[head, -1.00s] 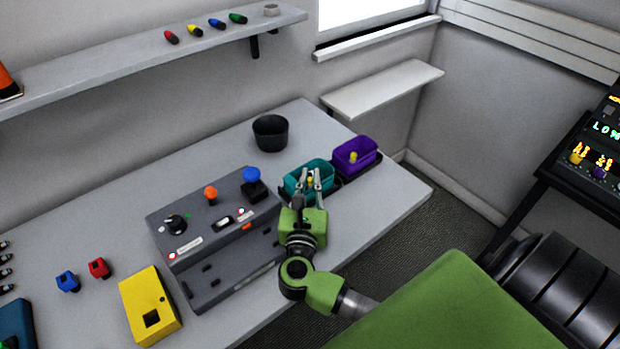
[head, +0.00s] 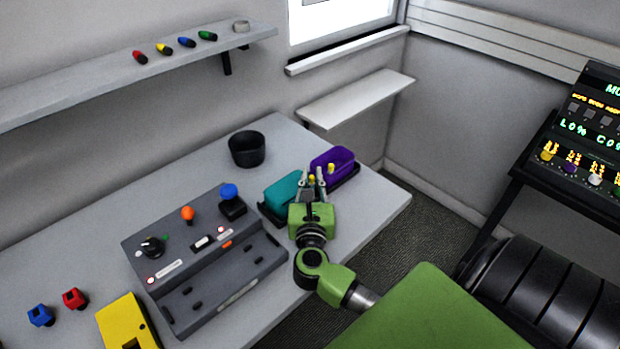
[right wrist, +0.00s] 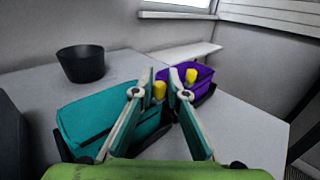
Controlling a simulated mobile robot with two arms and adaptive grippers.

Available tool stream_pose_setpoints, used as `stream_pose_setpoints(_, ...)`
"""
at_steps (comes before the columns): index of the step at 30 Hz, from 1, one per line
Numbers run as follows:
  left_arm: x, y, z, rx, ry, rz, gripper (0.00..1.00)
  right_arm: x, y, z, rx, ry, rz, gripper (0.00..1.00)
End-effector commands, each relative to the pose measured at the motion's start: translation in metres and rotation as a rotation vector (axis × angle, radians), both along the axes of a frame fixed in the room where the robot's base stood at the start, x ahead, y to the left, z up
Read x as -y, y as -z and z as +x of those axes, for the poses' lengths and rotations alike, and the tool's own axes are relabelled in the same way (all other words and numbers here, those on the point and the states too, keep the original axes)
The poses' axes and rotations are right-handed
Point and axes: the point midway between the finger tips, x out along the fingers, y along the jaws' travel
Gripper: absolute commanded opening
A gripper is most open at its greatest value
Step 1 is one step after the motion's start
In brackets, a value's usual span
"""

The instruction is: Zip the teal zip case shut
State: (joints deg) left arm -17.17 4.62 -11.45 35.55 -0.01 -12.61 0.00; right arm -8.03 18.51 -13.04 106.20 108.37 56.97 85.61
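The teal zip case (head: 287,191) lies in a dark tray near the table's right end. Its top now looks covered by a smooth teal surface; it also shows in the right wrist view (right wrist: 105,112). Its yellow pull (right wrist: 158,90) is at the case's right end. My right gripper (head: 311,179) is over that end, with its fingers on either side of the pull. In the right wrist view my right gripper (right wrist: 161,84) has its fingers apart, with some gap around the pull. My left gripper is not in view.
A purple case (head: 331,162) with its own yellow pull (right wrist: 191,76) sits close on the right. A black cup (head: 247,150) stands behind. A grey control box (head: 205,255) with knobs is to the left. Bare table lies behind the teal case.

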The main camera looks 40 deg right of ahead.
Motion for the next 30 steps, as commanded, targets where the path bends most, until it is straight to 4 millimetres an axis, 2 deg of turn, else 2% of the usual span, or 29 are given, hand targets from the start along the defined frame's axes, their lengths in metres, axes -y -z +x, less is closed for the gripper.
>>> stream_pose_setpoints(14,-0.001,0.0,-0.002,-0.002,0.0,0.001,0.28,-0.005,0.0,-0.005,0.0,-0.001,0.001,0.28)
stream_pose_setpoints(30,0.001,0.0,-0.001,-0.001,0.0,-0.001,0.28,-0.069,0.001,-0.082,-0.002,0.0,0.002,0.28)
